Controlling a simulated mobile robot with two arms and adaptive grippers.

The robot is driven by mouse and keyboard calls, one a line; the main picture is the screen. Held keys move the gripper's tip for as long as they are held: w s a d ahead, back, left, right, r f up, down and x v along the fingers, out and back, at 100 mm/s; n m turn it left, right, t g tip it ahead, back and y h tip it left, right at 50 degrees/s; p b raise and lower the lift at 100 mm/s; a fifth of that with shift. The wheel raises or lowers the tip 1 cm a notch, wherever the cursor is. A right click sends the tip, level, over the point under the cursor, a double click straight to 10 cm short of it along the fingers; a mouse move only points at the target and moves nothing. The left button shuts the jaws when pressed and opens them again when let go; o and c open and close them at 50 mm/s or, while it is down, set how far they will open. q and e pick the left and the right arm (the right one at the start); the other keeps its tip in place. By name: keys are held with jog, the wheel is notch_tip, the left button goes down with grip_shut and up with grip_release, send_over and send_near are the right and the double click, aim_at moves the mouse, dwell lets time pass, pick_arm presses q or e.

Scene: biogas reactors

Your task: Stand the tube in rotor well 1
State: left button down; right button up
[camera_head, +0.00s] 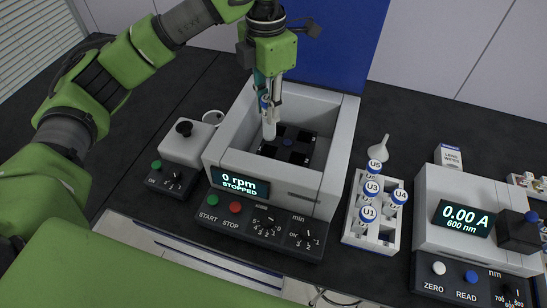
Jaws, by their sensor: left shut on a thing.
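My left gripper (268,92) comes down from the top of the head view. It is shut on a tube (269,128) with a blue cap and a pale body. The tube hangs nearly upright over the left part of the dark rotor (288,142) inside the open centrifuge (213,153). I cannot tell whether the tube's lower end is above a well or partly in one. My right gripper is out of view.
The centrifuge panel (240,184) reads 0 rpm, STOPPED. A photometer (425,210) is farther right; a small mixer (188,148) is left.

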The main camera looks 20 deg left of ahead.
aim_at(268, 138)
pick_arm(q)
jog(key=shift+s+f, duration=0.15)
jog(key=shift+f, duration=0.4)
jog(key=f+p, duration=0.1)
jog(key=f, duration=0.4)
jog(key=shift+s+f+p, duration=0.1)
jog(key=shift+s+p, duration=0.1)
jog(key=shift+p, duration=0.1)
jog(key=shift+f, duration=0.65)
notch_tip(268, 138, down, 3)
jog(key=shift+f+p, duration=0.1)
jog(key=shift+p, duration=0.45)
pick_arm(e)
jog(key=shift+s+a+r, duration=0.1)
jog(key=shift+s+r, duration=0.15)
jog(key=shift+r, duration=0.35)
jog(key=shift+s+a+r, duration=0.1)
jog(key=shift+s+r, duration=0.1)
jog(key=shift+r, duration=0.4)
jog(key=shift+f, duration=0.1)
pick_arm(q)
jog(key=shift+f, duration=0.2)
jog(key=c, duration=1.8)
grip_release()
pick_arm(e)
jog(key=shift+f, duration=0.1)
